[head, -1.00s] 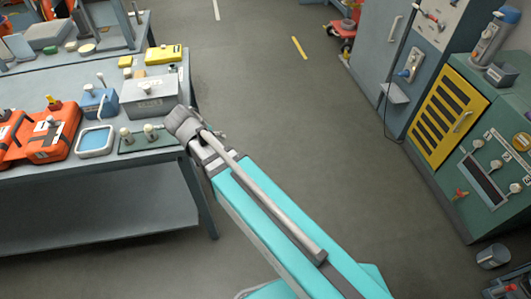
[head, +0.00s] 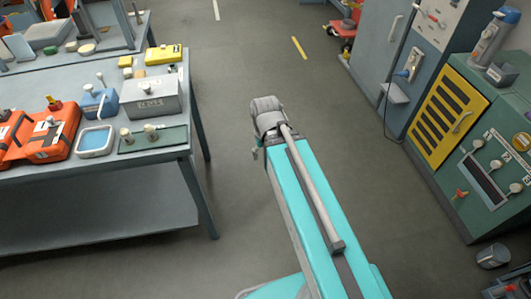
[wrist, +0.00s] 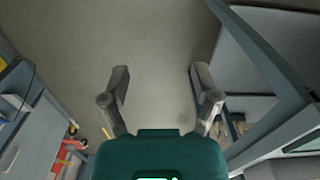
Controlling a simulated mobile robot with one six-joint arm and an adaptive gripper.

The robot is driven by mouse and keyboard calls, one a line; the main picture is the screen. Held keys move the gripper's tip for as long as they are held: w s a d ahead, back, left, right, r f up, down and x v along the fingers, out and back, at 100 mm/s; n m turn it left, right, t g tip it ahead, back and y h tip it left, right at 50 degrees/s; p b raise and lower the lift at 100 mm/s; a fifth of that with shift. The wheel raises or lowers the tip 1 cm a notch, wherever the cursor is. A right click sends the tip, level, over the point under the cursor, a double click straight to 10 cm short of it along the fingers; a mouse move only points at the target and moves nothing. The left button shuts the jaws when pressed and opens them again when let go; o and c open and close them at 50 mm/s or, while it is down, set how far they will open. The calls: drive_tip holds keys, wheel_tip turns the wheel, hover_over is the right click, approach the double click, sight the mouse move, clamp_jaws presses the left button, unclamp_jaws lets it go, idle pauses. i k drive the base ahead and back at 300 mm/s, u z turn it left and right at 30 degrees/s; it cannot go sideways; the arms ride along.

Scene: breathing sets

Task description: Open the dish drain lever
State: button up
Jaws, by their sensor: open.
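A small red-orange lever-like fitting (head: 460,194) sits low on the front of the green cabinet (head: 445,160) at the right in the head view. I cannot tell for certain that it is the dish drain lever. My gripper, in the wrist view (wrist: 160,76), is open and empty, with its two fingers apart over bare floor. In the head view, the end of my arm is between the bench and the cabinets, well left of the fitting, and the fingers are mostly hidden.
Floor (head: 325,120) between is clear.

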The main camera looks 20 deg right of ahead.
sight(100, 75)
drive_tip(key=u, duration=0.05)
drive_tip(key=k, duration=0.5)
drive_tip(key=u, duration=0.75)
drive_tip(key=i, duration=0.8)
drive_tip(key=u, duration=0.05)
